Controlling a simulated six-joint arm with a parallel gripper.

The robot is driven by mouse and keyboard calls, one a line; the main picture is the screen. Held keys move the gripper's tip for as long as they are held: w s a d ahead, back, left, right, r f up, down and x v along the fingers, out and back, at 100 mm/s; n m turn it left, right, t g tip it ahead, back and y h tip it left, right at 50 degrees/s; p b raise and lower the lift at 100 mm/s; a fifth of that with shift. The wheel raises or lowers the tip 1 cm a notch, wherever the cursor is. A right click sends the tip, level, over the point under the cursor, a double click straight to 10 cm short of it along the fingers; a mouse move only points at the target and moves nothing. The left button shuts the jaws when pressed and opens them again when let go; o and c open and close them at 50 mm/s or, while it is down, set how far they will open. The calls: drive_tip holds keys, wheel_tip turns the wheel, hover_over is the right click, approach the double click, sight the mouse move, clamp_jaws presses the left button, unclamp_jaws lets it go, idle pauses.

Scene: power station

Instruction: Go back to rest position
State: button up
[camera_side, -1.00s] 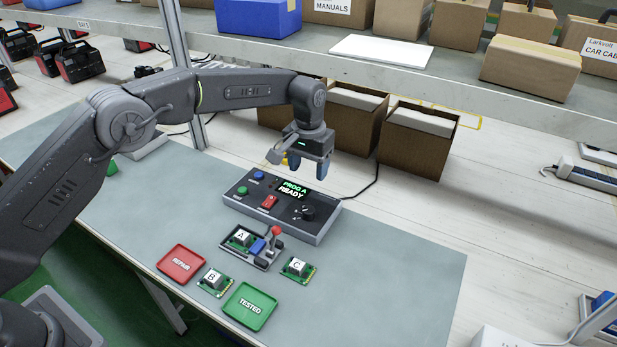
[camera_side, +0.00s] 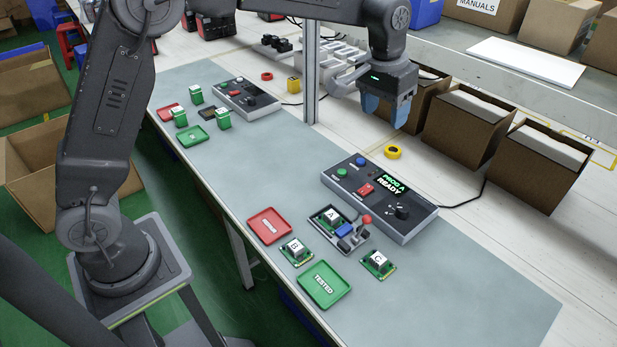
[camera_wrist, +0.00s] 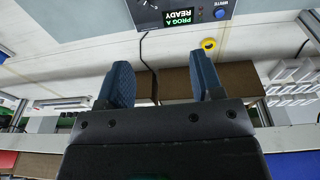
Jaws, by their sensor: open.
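My gripper (camera_side: 386,108) is raised above the far edge of the bench, beyond the programmer box, and its blue fingers point down. In the wrist view my gripper (camera_wrist: 165,85) has its two fingers apart with nothing between them. The grey programmer box (camera_side: 371,207) shows "PROG A READY" on its screen; part of it shows in the wrist view (camera_wrist: 170,8). Board A (camera_side: 331,218) sits in the fixture (camera_side: 352,240) with the red-knobbed lever. Board B (camera_side: 296,251) and board C (camera_side: 378,263) lie on the bench on either side.
A red tray (camera_side: 270,226) and an empty green TESTED tray (camera_side: 325,286) lie on the bench. A yellow tape roll (camera_side: 393,152) lies beyond the programmer. Cardboard boxes (camera_side: 462,125) and a shelf post (camera_side: 311,75) stand near my gripper. A second similar station (camera_side: 247,97) is at the back left.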

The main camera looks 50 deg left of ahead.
drive_tip(key=s+a+r+t, duration=0.1)
drive_tip(key=s+a+r, duration=0.25)
drive_tip(key=s, duration=0.45)
drive_tip(key=s+a+r+t, duration=0.1)
drive_tip(key=s+a+r, duration=0.1)
drive_tip(key=s+r, duration=0.35)
drive_tip(key=s+a+f+t, duration=0.1)
drive_tip(key=s+f, duration=0.2)
drive_tip(key=s, duration=0.5)
drive_tip(key=s+a+f+t, duration=0.1)
drive_tip(key=s+a+f, duration=0.1)
drive_tip(key=s, duration=0.6)
drive_tip(key=shift+f, duration=0.85)
drive_tip(key=shift+c, duration=0.2)
